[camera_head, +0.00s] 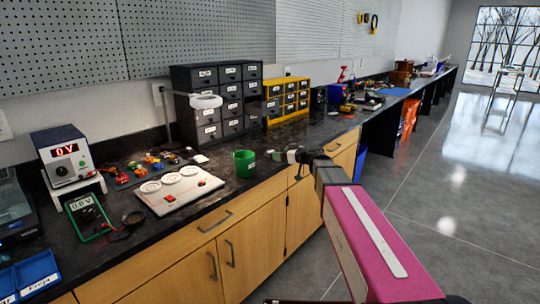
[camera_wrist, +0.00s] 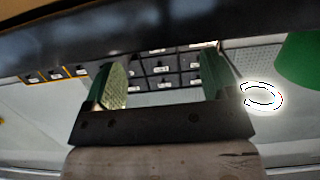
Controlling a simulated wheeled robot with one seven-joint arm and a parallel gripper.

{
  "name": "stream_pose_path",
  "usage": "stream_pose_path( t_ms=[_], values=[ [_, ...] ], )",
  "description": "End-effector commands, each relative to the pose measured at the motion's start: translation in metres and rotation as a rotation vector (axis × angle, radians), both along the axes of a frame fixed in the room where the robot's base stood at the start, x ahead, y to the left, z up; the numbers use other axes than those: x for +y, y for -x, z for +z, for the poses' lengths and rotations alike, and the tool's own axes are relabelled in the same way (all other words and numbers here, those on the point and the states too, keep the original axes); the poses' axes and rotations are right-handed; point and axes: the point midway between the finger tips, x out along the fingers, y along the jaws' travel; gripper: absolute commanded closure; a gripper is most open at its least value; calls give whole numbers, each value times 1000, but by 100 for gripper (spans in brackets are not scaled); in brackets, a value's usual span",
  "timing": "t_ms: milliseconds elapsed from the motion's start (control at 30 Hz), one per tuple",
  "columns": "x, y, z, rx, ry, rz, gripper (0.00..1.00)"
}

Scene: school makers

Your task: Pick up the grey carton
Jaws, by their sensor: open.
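I cannot make out a grey carton for certain in either view. My gripper (camera_head: 290,156) is over the front part of the black worktop, just right of a green cup (camera_head: 244,164). In the wrist view my gripper (camera_wrist: 160,72) shows two green-padded fingers set wide apart, with nothing between them. Dark drawers (camera_wrist: 160,66) show beyond the fingers, and the green cup (camera_wrist: 301,58) is at the right edge. The worktop close around the gripper is partly hidden by my arm in the head view.
A ring lamp (camera_head: 206,101) stands before the dark drawer cabinet (camera_head: 207,76); a yellow drawer unit (camera_head: 287,99) is right of it. A white board (camera_head: 179,189), a meter (camera_head: 86,212) and a power supply (camera_head: 64,156) fill the left. Tools crowd the far worktop; the floor (camera_head: 440,200) is clear.

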Motion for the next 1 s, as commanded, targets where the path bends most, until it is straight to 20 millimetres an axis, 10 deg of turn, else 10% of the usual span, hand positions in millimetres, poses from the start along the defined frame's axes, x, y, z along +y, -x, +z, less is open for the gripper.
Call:
stream_pose_path(
  t_ms=[867, 1000],
  values=[
    [51, -46, -14, 1, 0, 0, 19],
    [51, -46, -14, 1, 0, 0, 61]
  ],
)
